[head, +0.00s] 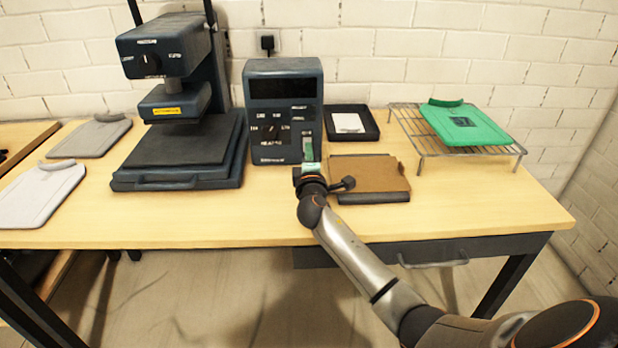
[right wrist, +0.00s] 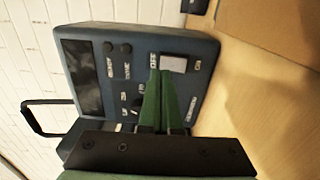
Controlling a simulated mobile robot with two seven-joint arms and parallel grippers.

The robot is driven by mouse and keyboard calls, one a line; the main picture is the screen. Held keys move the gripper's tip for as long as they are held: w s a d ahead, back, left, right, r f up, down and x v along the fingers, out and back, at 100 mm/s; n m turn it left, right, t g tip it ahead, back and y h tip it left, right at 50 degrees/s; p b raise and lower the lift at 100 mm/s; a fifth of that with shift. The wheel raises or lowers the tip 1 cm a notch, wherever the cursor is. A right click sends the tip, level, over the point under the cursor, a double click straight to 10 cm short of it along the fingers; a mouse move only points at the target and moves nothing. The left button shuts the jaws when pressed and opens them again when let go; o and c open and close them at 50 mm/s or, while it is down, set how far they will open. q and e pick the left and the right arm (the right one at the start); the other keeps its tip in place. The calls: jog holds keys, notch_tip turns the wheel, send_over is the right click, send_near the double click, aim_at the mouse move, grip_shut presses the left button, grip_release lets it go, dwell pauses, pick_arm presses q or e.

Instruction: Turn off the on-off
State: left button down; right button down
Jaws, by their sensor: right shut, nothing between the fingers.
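The on-off switch (right wrist: 174,64) is a pale rocker on the face of a dark blue control box (head: 285,88). In the right wrist view it sits between the OFF and ON labels. I cannot tell from its tilt which side is pressed. My right gripper (head: 308,145) is in front of the box's lower right face, its green fingers closed together and empty. In the right wrist view its fingertips (right wrist: 160,72) are beside the switch, at its OFF end; whether they touch is unclear. My left gripper is out of view.
A heat press (head: 170,110) stands left of the box. The front table strip is clear.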

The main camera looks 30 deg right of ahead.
jog(key=r+p+v, duration=0.1)
jog(key=v, duration=0.9)
jog(key=shift+a+r, duration=0.1)
